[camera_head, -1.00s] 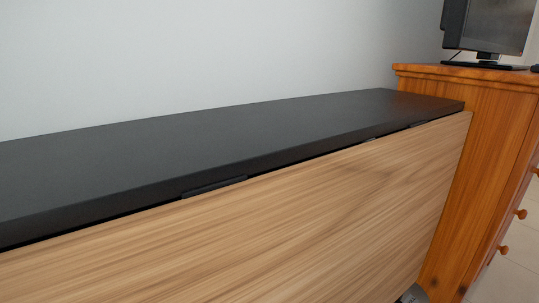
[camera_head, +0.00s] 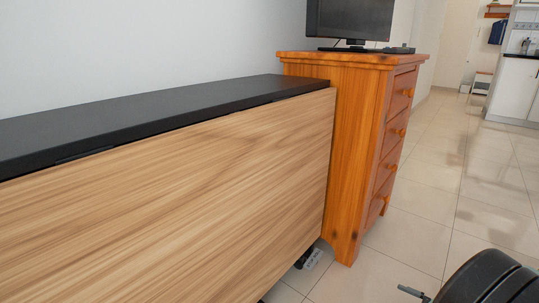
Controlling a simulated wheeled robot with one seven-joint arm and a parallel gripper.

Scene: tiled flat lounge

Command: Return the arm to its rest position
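My gripper cannot be made out in the camera_head view. A dark, rounded, banded shape (camera_head: 490,280) is cut off by the bottom right corner, with a small grey piece (camera_head: 412,292) beside it. I cannot tell whether either is part of my arm. No held object shows.
A cabinet with a black top (camera_head: 150,112) and wood-grain front (camera_head: 180,200) fills the left, against the wall. An orange wooden chest of drawers (camera_head: 350,150) adjoins it, bearing a monitor (camera_head: 350,20). Tiled floor (camera_head: 430,205) is open to the right, towards white kitchen units (camera_head: 515,92).

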